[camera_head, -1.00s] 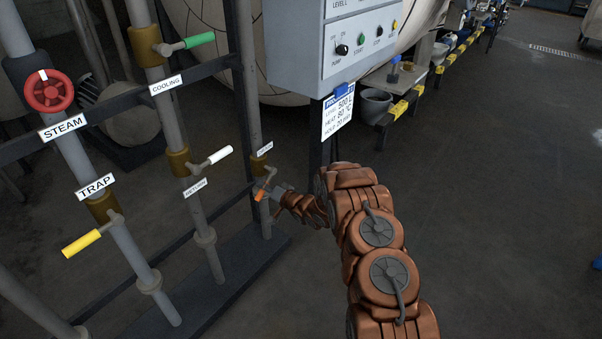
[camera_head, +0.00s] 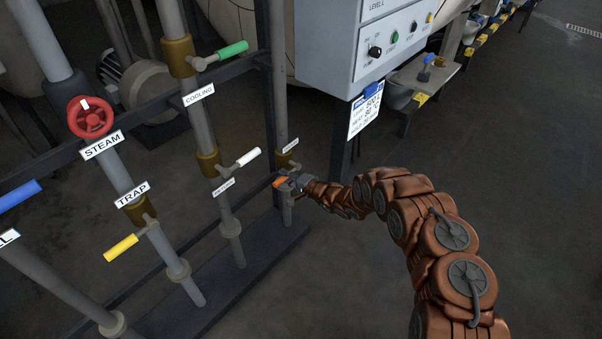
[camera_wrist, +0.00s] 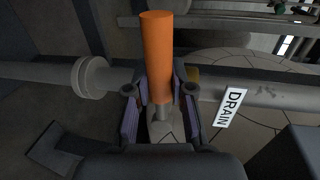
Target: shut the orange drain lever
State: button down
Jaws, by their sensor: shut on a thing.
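The orange drain lever (camera_head: 279,182) sits low on the rightmost vertical pipe in the head view. In the wrist view the lever's orange handle (camera_wrist: 157,55) stands between the two fingers of my gripper (camera_wrist: 160,100). My gripper (camera_head: 291,184) is shut on the handle, and the fingers hide part of its lower end. A white DRAIN label (camera_wrist: 231,108) is on the pipe beside it in the wrist view. The brass valve body (camera_head: 284,160) shows just above the lever in the head view.
Left of the drain pipe are levers with white (camera_head: 247,157), green (camera_head: 232,50), yellow (camera_head: 121,248) and blue (camera_head: 20,195) handles, and a red steam wheel (camera_head: 90,117). A grey control box (camera_head: 345,50) hangs above and to the right. Open floor lies at the right.

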dwell(0.4)
jog(key=c, duration=1)
grip_release()
jog(key=shift+v, duration=6)
jog(key=shift+r, duration=0.1)
jog(key=shift+w, duration=0.1)
